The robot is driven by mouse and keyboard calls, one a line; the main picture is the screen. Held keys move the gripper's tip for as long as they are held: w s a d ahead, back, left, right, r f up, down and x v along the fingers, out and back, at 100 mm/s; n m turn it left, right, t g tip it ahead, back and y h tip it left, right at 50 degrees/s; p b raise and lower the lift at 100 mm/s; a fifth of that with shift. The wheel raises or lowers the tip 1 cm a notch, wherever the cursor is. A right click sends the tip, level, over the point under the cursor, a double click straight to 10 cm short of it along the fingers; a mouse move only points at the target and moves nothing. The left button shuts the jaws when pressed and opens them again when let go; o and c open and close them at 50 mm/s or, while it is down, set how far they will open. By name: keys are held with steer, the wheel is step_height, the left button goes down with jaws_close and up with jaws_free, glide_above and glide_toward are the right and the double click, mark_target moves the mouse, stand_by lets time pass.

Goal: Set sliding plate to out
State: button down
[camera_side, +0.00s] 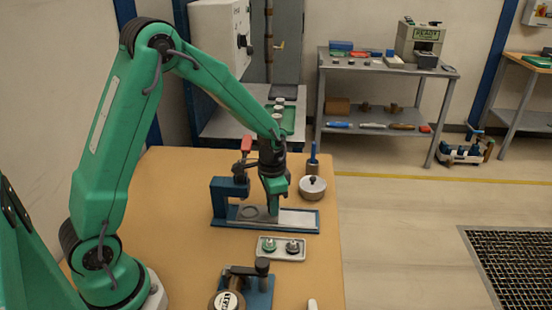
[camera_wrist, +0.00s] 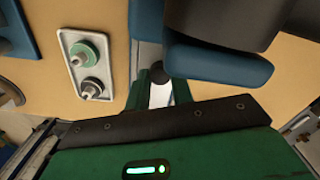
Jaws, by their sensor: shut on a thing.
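The blue press fixture (camera_side: 216,203) stands on the tan bench, with a red-handled lever (camera_side: 246,146) on top. The grey sliding plate (camera_side: 250,212), with a round recess, lies on its base, the recess near the press head. A pale bare strip (camera_side: 300,219) shows on the base to the right. My gripper (camera_side: 272,206) is down at the plate's right end, shut on its knob, which it hides in the side view. In the wrist view, the dark round knob (camera_wrist: 178,69) shows at my green fingers, beside the blue press body (camera_wrist: 220,66).
A small tray (camera_side: 281,256) with a green and a dark weight sits in front of the fixture. A lidded pot (camera_side: 312,187) and a blue-handled tool (camera_side: 313,155) stand behind it. A second blue fixture (camera_side: 259,290) is nearer the front.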

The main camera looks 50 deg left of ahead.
steer(key=w+d, duration=0.6)
steer(key=shift+w+r, duration=0.1)
steer(key=c, duration=1.5)
jaws_free()
steer(key=o, duration=0.3)
step_height(320, 180, up, 8)
